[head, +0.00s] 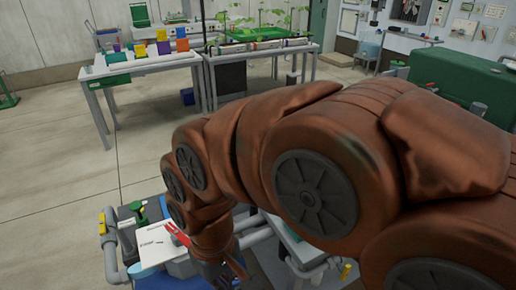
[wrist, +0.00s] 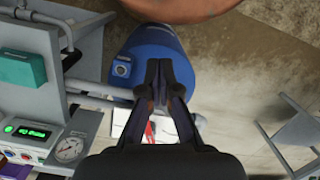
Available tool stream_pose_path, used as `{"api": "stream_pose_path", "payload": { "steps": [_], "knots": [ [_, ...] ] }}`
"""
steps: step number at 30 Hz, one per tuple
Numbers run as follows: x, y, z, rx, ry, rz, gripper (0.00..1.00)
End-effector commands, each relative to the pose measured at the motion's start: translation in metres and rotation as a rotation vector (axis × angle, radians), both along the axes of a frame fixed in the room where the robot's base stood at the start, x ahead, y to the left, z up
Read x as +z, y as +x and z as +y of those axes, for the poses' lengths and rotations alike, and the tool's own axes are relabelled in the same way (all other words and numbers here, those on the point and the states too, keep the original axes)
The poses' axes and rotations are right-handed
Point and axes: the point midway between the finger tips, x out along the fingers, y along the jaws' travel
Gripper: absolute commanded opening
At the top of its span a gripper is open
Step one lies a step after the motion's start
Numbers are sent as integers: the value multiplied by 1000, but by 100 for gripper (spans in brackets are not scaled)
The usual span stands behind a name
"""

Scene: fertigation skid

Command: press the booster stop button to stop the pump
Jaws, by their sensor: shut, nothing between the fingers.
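My gripper (wrist: 158,70) is shut and empty, with its fingertips together in the middle of the wrist view. It lies over a blue rounded body (wrist: 170,50), which may be the booster pump; I cannot tell whether they touch. A small grey box with a round dark knob or button (wrist: 122,68) is on that body, left of the fingertips and apart from them. A control panel (wrist: 48,146) at lower left has a lit green button and a green display. No stop button can be made out for certain. In the head view my arm hides most of the skid.
A pressure gauge (wrist: 68,149) and grey pipes (wrist: 95,88) lie left of the gripper. A teal box (wrist: 20,68) is at upper left. A red-handled item (head: 176,233) lies by a white panel (head: 158,243). Open floor (head: 60,165) is left of the skid.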

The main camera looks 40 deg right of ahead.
Motion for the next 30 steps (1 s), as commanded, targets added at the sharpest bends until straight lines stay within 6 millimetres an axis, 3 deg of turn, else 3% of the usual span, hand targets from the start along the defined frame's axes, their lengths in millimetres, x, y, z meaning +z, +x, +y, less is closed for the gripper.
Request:
{"api": "stream_pose_path", "payload": {
  "steps": [8,14,17,21,25,30],
  "knots": [
    [30,119,2,-44,139,-174,0],
    [52,212,-26,-137,235,-328,0],
    [61,256,-53,-204,273,-408,0],
    [69,310,-105,-316,309,-513,0],
    [70,348,-166,-432,323,-603,0],
    [64,377,-254,-588,311,-709,0]
  ]
}}
